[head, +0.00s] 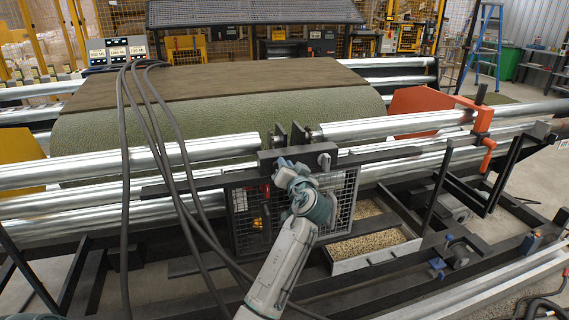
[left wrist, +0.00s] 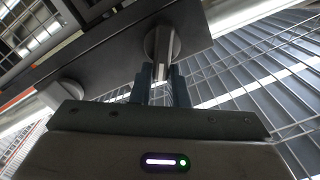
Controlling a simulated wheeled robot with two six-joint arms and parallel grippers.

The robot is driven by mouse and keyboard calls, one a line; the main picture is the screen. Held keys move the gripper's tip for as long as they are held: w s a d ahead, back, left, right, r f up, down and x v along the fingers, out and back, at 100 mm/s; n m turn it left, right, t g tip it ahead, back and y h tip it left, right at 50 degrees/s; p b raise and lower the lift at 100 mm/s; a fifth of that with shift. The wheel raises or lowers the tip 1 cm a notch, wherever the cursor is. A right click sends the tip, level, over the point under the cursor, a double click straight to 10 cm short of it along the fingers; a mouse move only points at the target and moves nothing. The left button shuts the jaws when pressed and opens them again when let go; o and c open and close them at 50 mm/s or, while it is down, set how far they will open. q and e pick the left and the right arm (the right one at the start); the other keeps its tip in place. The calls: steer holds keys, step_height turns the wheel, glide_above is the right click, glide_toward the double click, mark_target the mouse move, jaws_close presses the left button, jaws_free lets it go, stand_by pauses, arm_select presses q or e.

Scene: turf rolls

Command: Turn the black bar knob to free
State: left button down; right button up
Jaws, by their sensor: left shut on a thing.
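The black bar knob (left wrist: 163,46) shows in the left wrist view as a dark grey bar on a round boss, mounted on a dark plate (left wrist: 115,50). My left gripper (left wrist: 161,76) is shut on the bar, with one dark finger on each side of it. In the head view my left gripper (head: 285,168) is up against the dark plate at the middle of the roller machine, and it hides the knob there. The knob's markings, if any, cannot be read. My right gripper is not in view.
A second round knob (left wrist: 67,91) sits on the same plate, left of the gripper. Steel rollers (head: 120,165) and a large turf roll (head: 220,110) lie behind. Black cables (head: 160,150) hang left of my arm. A gravel tray (head: 375,245) is low at right.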

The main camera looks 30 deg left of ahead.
arm_select(q)
steer(key=shift+w+d+f+m+p, duration=0.15)
steer(key=shift+f+m+p, duration=0.2)
steer(key=shift+m+p, duration=1.1)
steer(key=shift+w+d+f+m+p, duration=0.15)
steer(key=shift+f+m+p, duration=0.25)
steer(key=shift+m, duration=2)
steer(key=shift+w+d+f+m+p, duration=0.25)
steer(key=shift+m+p, duration=0.7)
steer(key=shift+m, duration=1)
steer(key=shift+s+a+f, duration=0.1)
steer(key=shift+a+f, duration=0.05)
steer(key=c, duration=1.4)
jaws_free()
steer(key=b+v, duration=0.3)
steer(key=v, duration=0.8)
